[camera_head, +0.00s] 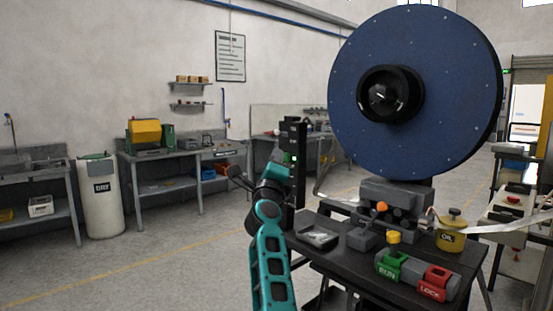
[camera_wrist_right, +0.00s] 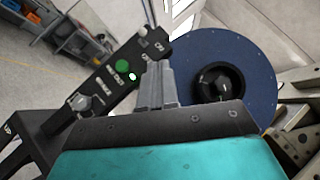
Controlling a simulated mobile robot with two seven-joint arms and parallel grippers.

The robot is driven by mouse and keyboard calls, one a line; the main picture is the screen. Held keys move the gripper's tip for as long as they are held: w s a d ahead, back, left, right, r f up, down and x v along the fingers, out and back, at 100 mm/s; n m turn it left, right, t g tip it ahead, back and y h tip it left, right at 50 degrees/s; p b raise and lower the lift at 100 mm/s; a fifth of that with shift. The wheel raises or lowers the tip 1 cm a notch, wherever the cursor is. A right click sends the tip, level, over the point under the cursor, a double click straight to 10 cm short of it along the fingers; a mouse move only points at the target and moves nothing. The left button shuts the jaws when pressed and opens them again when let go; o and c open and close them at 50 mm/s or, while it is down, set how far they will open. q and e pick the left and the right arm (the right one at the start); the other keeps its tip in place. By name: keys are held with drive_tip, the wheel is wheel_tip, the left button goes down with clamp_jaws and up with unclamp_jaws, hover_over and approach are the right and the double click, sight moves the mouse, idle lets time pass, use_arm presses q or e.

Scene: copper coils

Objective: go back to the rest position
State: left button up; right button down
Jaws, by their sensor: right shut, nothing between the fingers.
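My right arm (camera_head: 268,235), teal with black joints, rises from the bottom middle of the head view in front of a dark upright control post (camera_head: 299,140). In the right wrist view my right gripper (camera_wrist_right: 156,70) is shut and empty, its grey fingers together. They overlap the post's panel (camera_wrist_right: 112,75), which has a green button (camera_wrist_right: 123,66); I cannot tell whether they touch it. In the head view the fingers are hard to make out against the dark post. My left gripper is not in view.
A large blue reel (camera_head: 345,100) stands behind a black bench (camera_head: 345,262). On the bench are a green RUN block (camera_head: 390,264), a red LOCK block (camera_head: 433,283) and a yellow oil can (camera_head: 451,235). A white bin (camera_head: 100,205) stands left.

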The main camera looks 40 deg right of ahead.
idle(0.4)
drive_tip(key=s+a+f+n+t+y, duration=0.1)
drive_tip(key=s+a+f+n+y, duration=0.2)
drive_tip(key=a+f+n+y, duration=0.45)
drive_tip(key=s+a+f+n+t+y, duration=0.1)
drive_tip(key=s+a+f+n+y, duration=0.25)
drive_tip(key=f+n, duration=0.7)
drive_tip(key=s+a+f+n+t+y, duration=0.15)
drive_tip(key=a+f+n+y, duration=0.4)
drive_tip(key=f, duration=0.55)
drive_tip(key=s+a+f+n+g+y, duration=0.1)
drive_tip(key=s+a+f+n+g, duration=0.3)
drive_tip(key=s+f, duration=0.6)
drive_tip(key=s+a+f+n+g+y, duration=0.1)
drive_tip(key=s+a+f+n+g, duration=0.4)
drive_tip(key=s+f, duration=0.5)
drive_tip(key=s+a+n, duration=0.1)
drive_tip(key=s+n, duration=0.1)
drive_tip(key=s, duration=0.2)
drive_tip(key=shift+s+a, duration=0.15)
drive_tip(key=shift+a, duration=0.25)
